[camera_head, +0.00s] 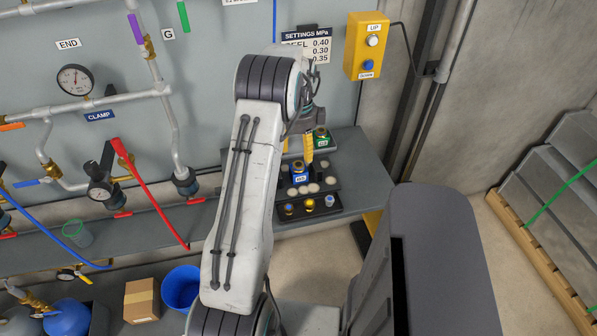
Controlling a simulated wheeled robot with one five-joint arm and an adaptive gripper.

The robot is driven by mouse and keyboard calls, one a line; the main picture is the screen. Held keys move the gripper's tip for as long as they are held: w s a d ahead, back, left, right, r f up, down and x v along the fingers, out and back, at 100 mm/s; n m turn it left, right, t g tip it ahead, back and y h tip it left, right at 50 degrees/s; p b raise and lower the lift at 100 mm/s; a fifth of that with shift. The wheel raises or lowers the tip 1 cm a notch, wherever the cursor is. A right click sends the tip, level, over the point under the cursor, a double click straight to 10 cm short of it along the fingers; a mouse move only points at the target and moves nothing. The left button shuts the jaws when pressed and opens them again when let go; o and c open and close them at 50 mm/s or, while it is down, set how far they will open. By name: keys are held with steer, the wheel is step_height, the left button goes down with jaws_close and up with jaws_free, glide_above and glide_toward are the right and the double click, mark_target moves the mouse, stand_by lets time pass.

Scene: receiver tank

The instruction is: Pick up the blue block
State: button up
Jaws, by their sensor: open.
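The blue block (298,175) has a pale label on its front and stands on the dark rack on the shelf, right of my arm. My gripper (298,153) is open, with its yellow fingers above and just behind the blue block in the picture. I cannot tell whether a finger touches the block. My arm hides part of the gripper and the left part of the rack.
A green block (321,138) stands behind and right of the blue one. The dark rack (331,185) has pale round spots and small coloured fittings in front. A yellow button box (366,46) hangs on the wall. Hoses and gauges fill the left side.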

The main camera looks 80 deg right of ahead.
mark_target(298, 164)
steer(key=shift+w+f+p, duration=0.15)
steer(key=shift+f+p, duration=0.65)
steer(key=shift+f, duration=2.35)
jaws_close()
